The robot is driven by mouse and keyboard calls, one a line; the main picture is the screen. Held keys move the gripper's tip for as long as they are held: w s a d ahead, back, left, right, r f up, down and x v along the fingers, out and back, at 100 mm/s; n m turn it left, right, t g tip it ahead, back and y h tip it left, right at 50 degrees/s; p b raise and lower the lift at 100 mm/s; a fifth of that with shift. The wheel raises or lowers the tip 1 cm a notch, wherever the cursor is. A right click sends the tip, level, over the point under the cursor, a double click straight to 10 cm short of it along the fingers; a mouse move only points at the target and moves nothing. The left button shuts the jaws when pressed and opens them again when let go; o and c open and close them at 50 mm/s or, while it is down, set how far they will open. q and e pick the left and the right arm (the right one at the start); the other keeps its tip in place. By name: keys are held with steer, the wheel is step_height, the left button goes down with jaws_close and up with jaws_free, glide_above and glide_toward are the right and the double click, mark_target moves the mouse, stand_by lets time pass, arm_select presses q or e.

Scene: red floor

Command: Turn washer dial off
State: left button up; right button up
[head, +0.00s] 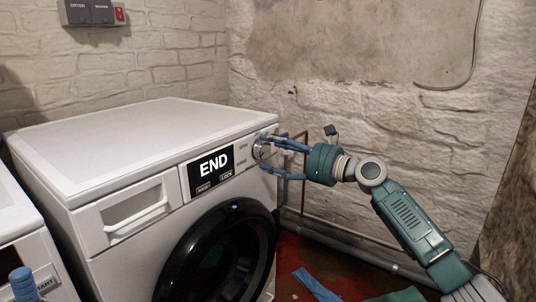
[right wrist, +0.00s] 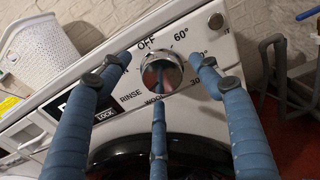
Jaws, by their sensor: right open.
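The white washer (head: 140,118) stands against the brick wall, its display reading END. Its round chrome dial (head: 261,150) is at the right end of the front panel. It also shows in the right wrist view (right wrist: 160,72), with the OFF label (right wrist: 147,43) just above it and RINSE, WOOL and temperature labels around it. I cannot tell which label it points to. My right gripper (head: 269,153) is open, its blue fingers spread around the dial; contact is unclear. Only a blue fingertip of my left gripper (head: 22,284) shows at the lower left.
A second white machine (head: 28,250) with a START label is at the lower left. The washer's black round door (head: 222,255) is below the dial. A pipe (head: 340,236) runs low along the wall. A white basket (right wrist: 45,50) stands at the left in the right wrist view.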

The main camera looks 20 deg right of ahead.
steer(key=shift+x, duration=1)
steer(key=c, duration=1.1)
steer(key=shift+d+r, duration=0.1)
steer(key=shift+c, duration=0.3)
